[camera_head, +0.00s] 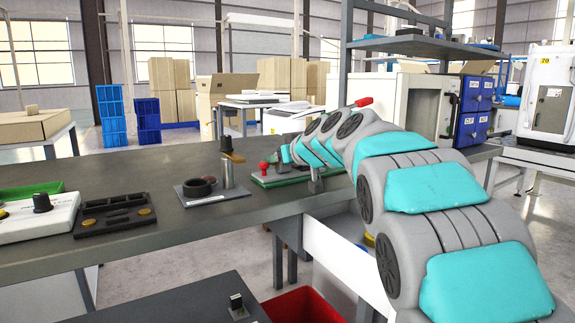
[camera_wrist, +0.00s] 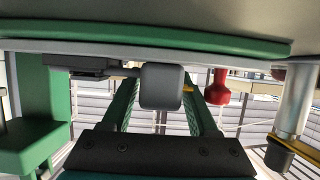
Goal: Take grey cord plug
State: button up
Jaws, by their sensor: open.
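The grey plug (camera_wrist: 162,87) shows near the middle of the wrist view as a rounded grey block. A short grey cord runs from its left side to a dark block (camera_wrist: 88,65). It is on the green board (camera_wrist: 230,41), which the wrist view shows upside down. My gripper (camera_wrist: 163,100) is open, with one green finger to the left of the plug and one to the right in the picture. I cannot tell whether either finger touches it. In the head view my arm reaches over the green board (camera_head: 268,181) and hides the plug and fingertips.
A red knob (camera_wrist: 217,87) stands right of the plug in the wrist view. A metal post with an orange-brown lever (camera_head: 228,170) stands beside the green board. A plate with a black ring (camera_head: 195,187) and a dark panel (camera_head: 112,214) are farther left on the grey bench (camera_head: 60,258).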

jog(key=shift+c, duration=0.2)
grip_shut()
jog(key=shift+r, duration=0.15)
dwell(0.3)
